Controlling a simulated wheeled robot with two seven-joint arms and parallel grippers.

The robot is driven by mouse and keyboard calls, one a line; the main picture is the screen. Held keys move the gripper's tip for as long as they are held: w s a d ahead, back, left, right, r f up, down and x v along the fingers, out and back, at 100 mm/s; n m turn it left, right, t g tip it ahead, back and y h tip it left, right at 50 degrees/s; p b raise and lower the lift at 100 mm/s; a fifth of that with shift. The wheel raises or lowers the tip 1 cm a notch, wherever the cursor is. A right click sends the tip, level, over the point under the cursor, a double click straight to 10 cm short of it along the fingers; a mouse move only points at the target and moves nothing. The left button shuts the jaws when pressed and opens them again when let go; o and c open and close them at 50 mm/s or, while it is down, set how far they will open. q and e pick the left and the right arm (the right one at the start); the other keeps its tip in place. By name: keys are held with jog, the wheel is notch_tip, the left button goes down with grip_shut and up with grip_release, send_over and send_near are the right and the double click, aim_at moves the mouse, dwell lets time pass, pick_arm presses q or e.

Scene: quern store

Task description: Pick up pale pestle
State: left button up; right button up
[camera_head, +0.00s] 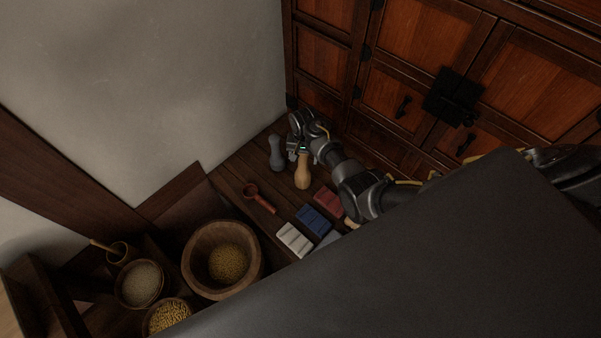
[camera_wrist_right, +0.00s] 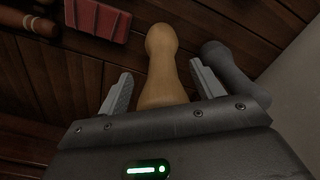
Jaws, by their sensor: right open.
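The pale pestle (camera_head: 303,172) is a tan wooden piece with a rounded knob, on the dark plank surface near the cabinet. In the right wrist view the pale pestle (camera_wrist_right: 162,50) lies between the two fingers, with a gap on each side. My right gripper (camera_head: 294,150) is open and beside the pestle; its fingers (camera_wrist_right: 160,80) show clearly in the wrist view. The pestle's lower end is hidden behind the gripper body in the wrist view. A grey pestle (camera_head: 276,152) stands close by, just outside one finger in the wrist view (camera_wrist_right: 235,72). My left gripper is not in view.
A red block (camera_head: 328,201), a blue block (camera_head: 314,220) and a white block (camera_head: 294,239) lie nearby, with a reddish wooden spoon (camera_head: 261,200). A large wooden bowl (camera_head: 192,262) of grain stands left. A wooden cabinet (camera_head: 415,50) rises behind.

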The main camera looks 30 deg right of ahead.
jog(key=shift+r, duration=0.1)
jog(key=c, duration=1.3)
jog(key=shift+r, duration=0.1)
